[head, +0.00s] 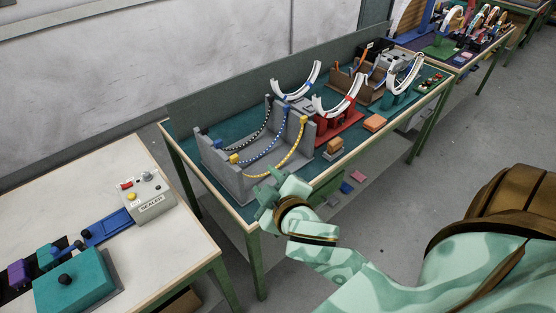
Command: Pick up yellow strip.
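The yellow strip (286,160) hangs in a sagging curve in a grey rack (232,180) on the green-topped table. It is the strip nearest the front, with a yellow block at its upper right end. A blue strip (268,152) and a black-and-white strip (252,134) hang behind it. My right gripper (266,188) is at the rack's front, just below the lower part of the yellow strip in the picture. Its fingers are small and partly hidden, so I cannot tell whether they are open or touch the strip. My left gripper is out of view.
Orange blocks (375,122) lie near the table's front edge. A pale table (110,180) with a sealer box (148,200) is at the left.

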